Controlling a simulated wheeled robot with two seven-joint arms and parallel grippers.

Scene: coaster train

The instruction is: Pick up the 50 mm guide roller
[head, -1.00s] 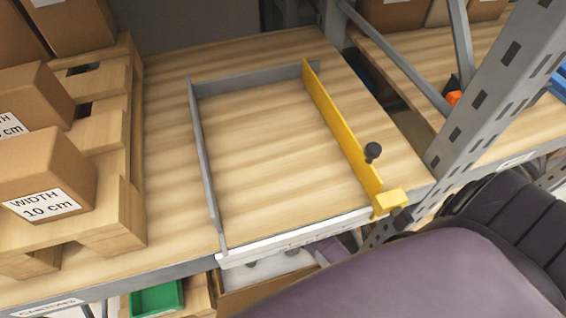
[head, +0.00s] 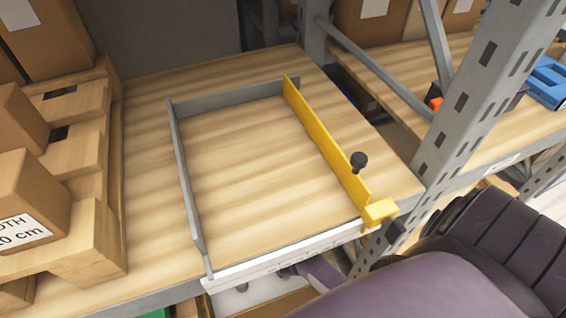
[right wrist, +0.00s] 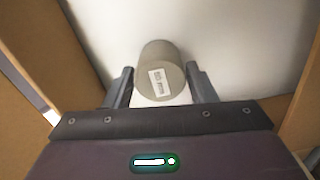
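The guide roller (right wrist: 158,62) shows in the right wrist view as a grey-brown cylinder with a white label on its near end that seems to read 50 mm. It is in a box with a pale bottom. The fingers of my right gripper (right wrist: 160,84) flank it, one on each side. They are very close to its sides; I cannot tell whether they touch it. In the head view my right arm reaches down below the shelf's front edge, where the roller and gripper are hidden. My left gripper is in neither view.
Brown box walls (right wrist: 28,60) stand left and right of my right gripper. Above, a wooden shelf (head: 140,130) holds a grey frame (head: 185,190) with a yellow bar (head: 325,140) and black knob. A pallet (head: 85,225) with cartons is left, a metal upright (head: 480,90) right.

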